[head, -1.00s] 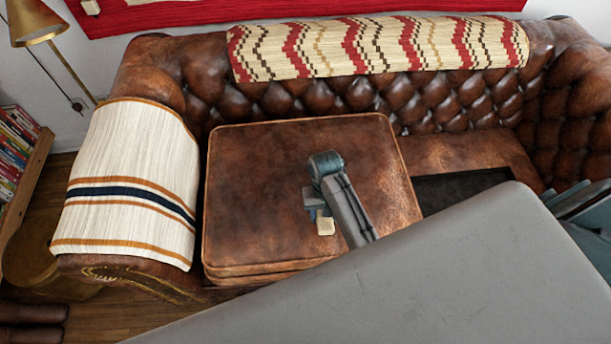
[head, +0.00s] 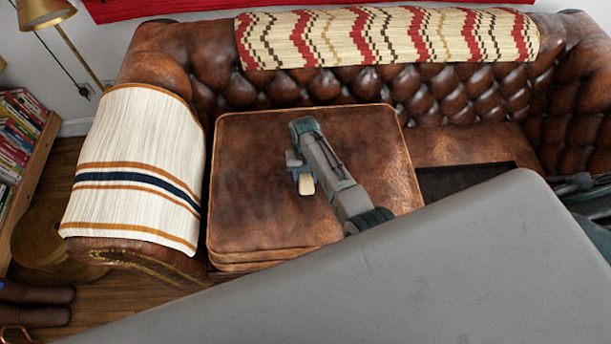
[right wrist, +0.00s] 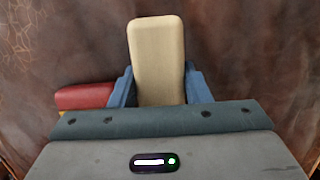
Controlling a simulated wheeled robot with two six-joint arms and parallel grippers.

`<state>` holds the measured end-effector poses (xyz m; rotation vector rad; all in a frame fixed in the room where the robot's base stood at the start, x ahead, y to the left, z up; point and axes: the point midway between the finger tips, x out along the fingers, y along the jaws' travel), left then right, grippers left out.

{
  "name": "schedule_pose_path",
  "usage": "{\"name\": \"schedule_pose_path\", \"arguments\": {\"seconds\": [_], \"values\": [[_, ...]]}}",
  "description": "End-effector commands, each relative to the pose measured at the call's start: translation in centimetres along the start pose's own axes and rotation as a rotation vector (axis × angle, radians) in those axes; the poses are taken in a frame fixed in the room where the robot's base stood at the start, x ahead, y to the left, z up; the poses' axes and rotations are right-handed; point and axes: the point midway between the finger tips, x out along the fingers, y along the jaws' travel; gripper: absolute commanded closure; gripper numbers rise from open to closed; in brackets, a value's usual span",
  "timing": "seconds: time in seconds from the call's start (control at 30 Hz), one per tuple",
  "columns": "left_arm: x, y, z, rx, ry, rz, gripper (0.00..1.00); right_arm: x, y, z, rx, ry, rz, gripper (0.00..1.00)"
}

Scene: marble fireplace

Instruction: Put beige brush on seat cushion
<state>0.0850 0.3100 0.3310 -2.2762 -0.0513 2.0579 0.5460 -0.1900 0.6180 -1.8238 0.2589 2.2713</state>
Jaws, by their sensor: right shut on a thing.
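The beige brush (head: 306,185) is held in my right gripper (head: 303,176), over the brown leather seat cushion (head: 255,215) in the head view. In the right wrist view the brush (right wrist: 157,55) is a pale block standing between the two blue fingers of the gripper (right wrist: 160,88), which is shut on it. The leather of the cushion (right wrist: 245,45) fills the background there. I cannot tell whether the brush touches the cushion. My left gripper is not in view.
A brown leather sofa (head: 470,100) surrounds the cushion, with a patterned throw (head: 385,38) on its back and a striped throw (head: 135,165) on its left arm. A red thing (right wrist: 84,96) shows beside the gripper in the wrist view. The cushion's left part is clear.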

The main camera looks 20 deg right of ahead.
Motion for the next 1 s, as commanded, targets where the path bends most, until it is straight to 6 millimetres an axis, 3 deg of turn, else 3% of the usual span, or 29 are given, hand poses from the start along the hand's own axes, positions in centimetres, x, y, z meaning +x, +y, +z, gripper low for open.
{"name": "schedule_pose_path", "arguments": {"seconds": [0.37,0.4,0.5,0.8,1.0], "values": [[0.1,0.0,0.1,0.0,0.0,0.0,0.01,0.5,0.0,-0.1,0.0,0.001,0.0,0.9],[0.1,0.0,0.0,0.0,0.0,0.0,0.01,0.4,0.0,-0.1,0.0,0.001,0.0,0.51],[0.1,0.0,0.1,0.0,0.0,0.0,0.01,0.4,0.0,-0.1,0.0,0.001,0.0,0.35],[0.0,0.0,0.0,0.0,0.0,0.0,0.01,0.2,0.0,-0.1,0.0,0.002,0.0,0.35],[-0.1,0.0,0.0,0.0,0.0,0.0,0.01,-2.3,0.0,-0.1,0.0,0.005,-0.001,0.35]]}}
